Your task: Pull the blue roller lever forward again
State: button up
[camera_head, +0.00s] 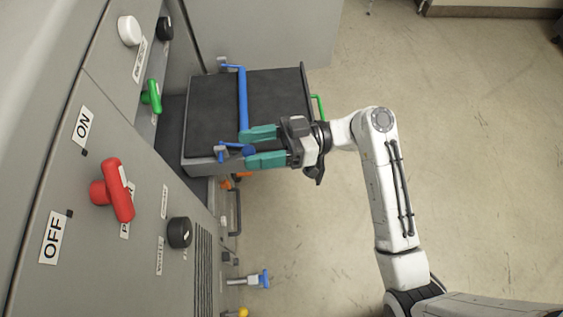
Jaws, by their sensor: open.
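The blue roller lever (233,147) is a short blue rod with a rounded knob, at the near edge of the black-topped tray (202,130). A grey bracket carries its left end. My gripper (244,148) has teal fingers and reaches in from the right. It is open, with one finger above and one below the lever's knob in the picture. The knob lies between the fingertips; I cannot tell whether either finger touches it. A long blue bar (243,95) crosses the tray to another blue lever end (232,67) at the far side.
The grey machine panel at left carries a red knob (118,190) between ON and OFF labels, a green knob (151,96) and black knobs (179,232). A blue-handled valve (263,278) sticks out lower down. A green handle (318,107) is at the tray's right. Floor (480,170) at right is clear.

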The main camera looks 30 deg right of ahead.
jog(key=s+d+r, duration=0.1)
jog(key=s+r, duration=0.2)
jog(key=s, duration=0.5)
jog(key=shift+r+p, duration=0.15)
jog(key=shift+p, duration=0.25)
jog(key=s+d+f+m+g+h, duration=0.1)
jog(key=s+d+f+m+h, duration=0.1)
jog(key=d+f+m+h, duration=0.3)
jog(key=s+d+f+m+h, duration=0.1)
jog(key=s+f+h, duration=0.25)
jog(key=f, duration=0.45)
jog(key=s+d+f+m+g+h, duration=0.1)
jog(key=d+f+m+h, duration=0.25)
jog(key=f+h, duration=0.2)
jog(key=s+d+m+g+h, duration=0.2)
jog(key=s+d+m+h, duration=0.25)
jog(key=d, duration=0.25)
notch_tip(320, 180, up, 12)
jog(key=p, duration=1.3)
jog(key=shift+s+a+n, duration=0.15)
jog(key=shift+s+n, duration=0.2)
jog(key=shift+n, duration=0.05)
